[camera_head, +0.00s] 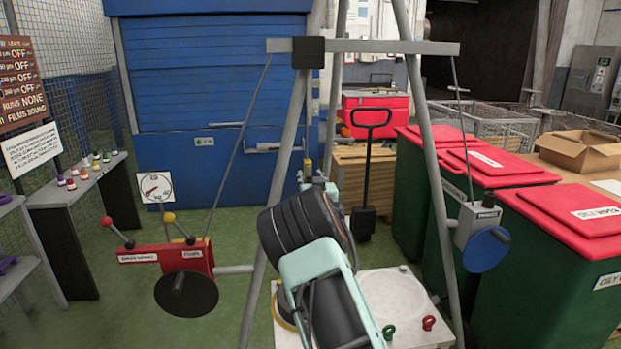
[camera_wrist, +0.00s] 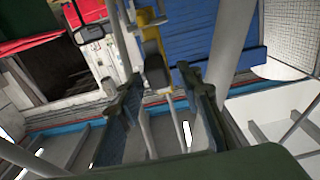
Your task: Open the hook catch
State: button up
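No part is plainly recognisable as the hook catch. In the wrist view a yellow fitting (camera_wrist: 150,20) with a dark block (camera_wrist: 155,70) below it lies straight ahead of my gripper (camera_wrist: 157,82). A small yellow piece (camera_head: 309,164) beside the frame leg in the head view may be the same fitting. My gripper is open, its two dark fingers apart, with the dark block and a thin grey rod showing between them. I cannot tell whether the fingers touch anything. In the head view my arm mostly hides the gripper.
A grey frame leg (camera_wrist: 232,50) stands close right of my fingers. Red-lidded green bins (camera_head: 545,265) stand at right, a small table (camera_head: 63,195) at left.

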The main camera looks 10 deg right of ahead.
jog(key=shift+c, duration=0.5)
grip_shut()
jog(key=shift+r, duration=0.15)
